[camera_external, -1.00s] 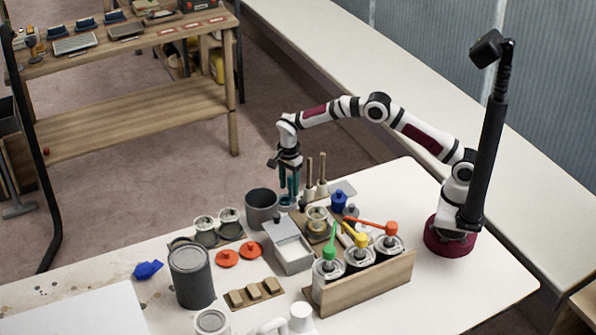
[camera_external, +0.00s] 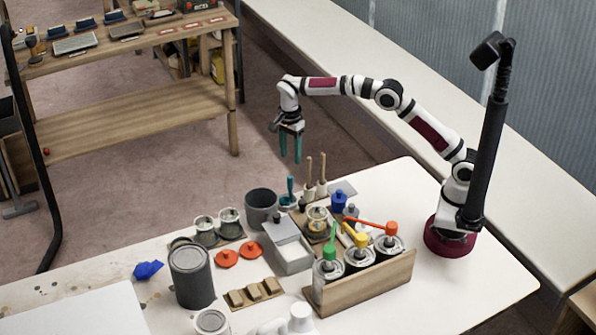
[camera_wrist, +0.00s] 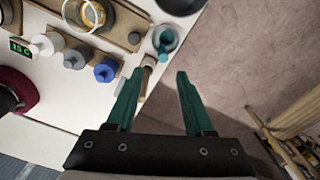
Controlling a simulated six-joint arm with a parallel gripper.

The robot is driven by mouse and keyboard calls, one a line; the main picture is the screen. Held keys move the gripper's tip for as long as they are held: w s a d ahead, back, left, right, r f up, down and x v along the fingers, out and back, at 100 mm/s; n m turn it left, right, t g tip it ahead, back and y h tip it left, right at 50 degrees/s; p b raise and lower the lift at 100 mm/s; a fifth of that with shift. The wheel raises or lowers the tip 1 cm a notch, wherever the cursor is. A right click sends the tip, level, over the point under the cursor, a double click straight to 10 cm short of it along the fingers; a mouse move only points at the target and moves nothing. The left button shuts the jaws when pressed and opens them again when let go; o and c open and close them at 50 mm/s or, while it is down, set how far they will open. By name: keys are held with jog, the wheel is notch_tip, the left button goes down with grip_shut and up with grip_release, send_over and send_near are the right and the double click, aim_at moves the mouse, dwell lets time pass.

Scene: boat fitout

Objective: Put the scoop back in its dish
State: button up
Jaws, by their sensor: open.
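The teal scoop (camera_external: 290,186) stands upright at the back edge of the table, its lower end in a small teal dish (camera_external: 288,204). In the wrist view the scoop (camera_wrist: 165,40) shows from above, within the round rim of the dish (camera_wrist: 176,44). How deep its lower end sits is too small to tell. My gripper (camera_external: 290,160) is open and empty, above the scoop and apart from it. Its two teal fingers also show spread apart in the wrist view (camera_wrist: 160,76).
A grey pot (camera_external: 262,207) stands left of the dish. Wooden-handled tools (camera_external: 316,180) stand upright close on its right. A blue bottle (camera_external: 338,201) and a white-filled box (camera_external: 290,250) are nearby. Beyond the table's back edge is open floor.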

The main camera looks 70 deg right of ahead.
jog(key=s+a+r+n, duration=0.1)
jog(key=s+r+n, duration=0.3)
jog(key=s, duration=0.5)
jog(key=s+a+r+n, duration=0.1)
jog(key=s+r+n, duration=0.35)
jog(key=s, duration=0.35)
jog(key=s+a+f+n+y, duration=0.1)
jog(key=s+n, duration=0.3)
jog(key=s, duration=0.7)
jog(key=s+f+n, duration=0.4)
jog(key=s, duration=0.7)
jog(key=shift+s+a+y, duration=0.15)
jog(key=shift+a+y, duration=0.25)
